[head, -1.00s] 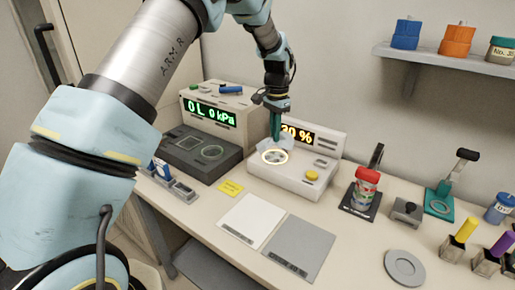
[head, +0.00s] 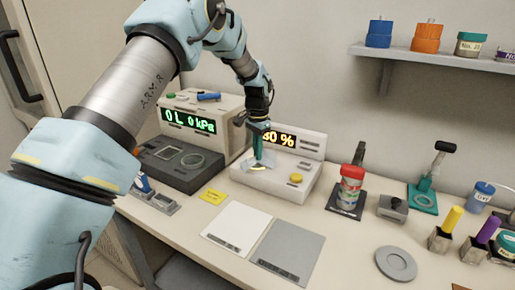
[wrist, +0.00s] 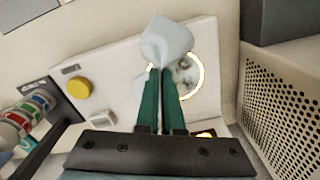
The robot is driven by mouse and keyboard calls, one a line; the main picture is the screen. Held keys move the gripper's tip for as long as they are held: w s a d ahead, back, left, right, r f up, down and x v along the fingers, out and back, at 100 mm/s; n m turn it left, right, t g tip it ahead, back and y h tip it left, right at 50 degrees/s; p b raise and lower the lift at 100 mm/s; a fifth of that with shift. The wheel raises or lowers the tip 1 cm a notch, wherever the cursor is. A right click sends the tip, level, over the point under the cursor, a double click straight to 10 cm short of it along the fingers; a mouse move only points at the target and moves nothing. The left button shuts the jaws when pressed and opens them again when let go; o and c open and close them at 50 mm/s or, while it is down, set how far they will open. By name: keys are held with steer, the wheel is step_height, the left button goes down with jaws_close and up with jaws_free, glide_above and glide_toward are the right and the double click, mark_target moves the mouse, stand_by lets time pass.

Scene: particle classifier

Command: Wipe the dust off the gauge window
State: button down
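The gauge window is a round window with a bright ring (wrist: 201,75) on top of a white box (head: 275,180). In the wrist view, grey-white patches of dust show inside the ring. My gripper (head: 257,158) is shut on a pale grey-blue cloth (wrist: 167,40) between its green fingers. The cloth hangs over the window and hides part of it in both views. I cannot tell whether it touches the glass. A lit percent display (head: 279,138) stands behind the window, its first digit partly hidden by the gripper.
A yellow button (head: 296,178) is right of the window. A box with a green display (head: 188,121) stands at left, with a dark unit in front. White and grey mats (head: 238,224) lie in front.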

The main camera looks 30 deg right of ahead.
mark_target(258, 167)
steer(key=shift+f, duration=0.6)
steer(key=shift+r, duration=0.1)
jaws_free()
steer(key=shift+f, duration=0.2)
steer(key=shift+f+b, duration=0.65)
steer(key=shift+f, duration=0.35)
jaws_close()
stand_by(1.1)
